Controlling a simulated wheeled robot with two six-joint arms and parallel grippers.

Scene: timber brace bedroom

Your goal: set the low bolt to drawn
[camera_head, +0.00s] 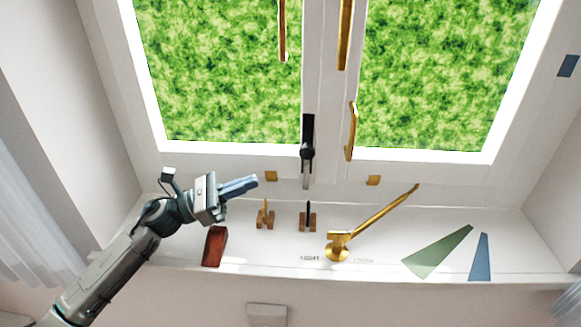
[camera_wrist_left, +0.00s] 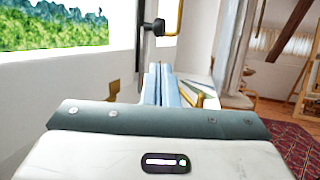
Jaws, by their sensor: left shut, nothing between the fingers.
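The low bolt (camera_head: 307,150) is on the middle stile between the two window panes, low on the frame. It has a black plate, a dark knob and a pale rod pointing down. The black part in the left wrist view (camera_wrist_left: 154,27) looks like this bolt, ahead of the fingers. My left gripper (camera_head: 256,181) comes in from the left, over the sill, below and left of the bolt and apart from it. Its blue-grey fingers (camera_wrist_left: 160,82) are shut with nothing between them. My right gripper is not in view.
The white sill (camera_head: 375,258) carries a red-brown block (camera_head: 215,246), two small bracketed pieces (camera_head: 265,215) (camera_head: 308,217), a brass lever stay (camera_head: 372,218), and green (camera_head: 438,253) and blue (camera_head: 480,257) wedges. Brass handles (camera_head: 351,132) are on the window frames.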

